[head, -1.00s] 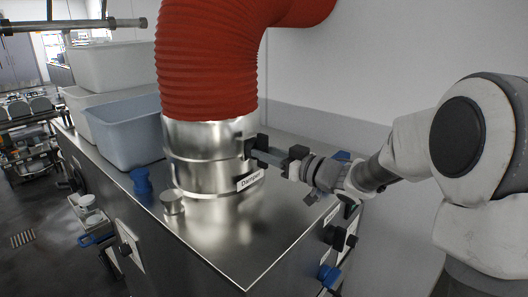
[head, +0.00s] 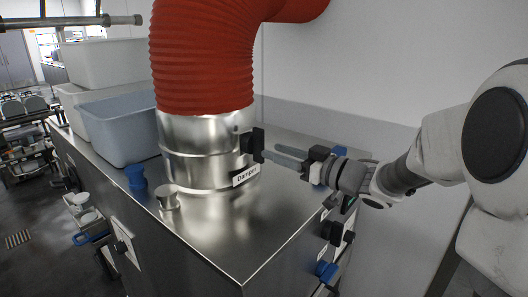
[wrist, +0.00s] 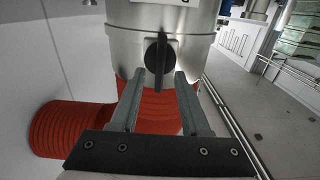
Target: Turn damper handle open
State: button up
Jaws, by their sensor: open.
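The damper handle (head: 257,145) is a black knob with a flat bar on the side of the shiny metal collar (head: 205,150). In the wrist view, the handle (wrist: 158,55) is a round black disc with a bar standing nearly upright, along the pipe's axis. A white "Damper" label (head: 246,176) sits just below it in the head view. My gripper (head: 275,153) is open and empty, a short way to the right of the handle. In the wrist view, its two grey fingers (wrist: 160,76) point at the handle, one on each side of the bar's line, apart from it.
A red ribbed duct (head: 203,60) rises from the collar. The metal top (head: 235,235) is clear in front. A grey tub (head: 120,130), a blue knob (head: 135,177) and a metal cap (head: 168,197) are to the left. A wall stands behind.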

jog(key=b+v, duration=0.1)
jog(key=v, duration=1)
jog(key=shift+s+d+b, duration=0.25)
jog(key=shift+b, duration=0.15)
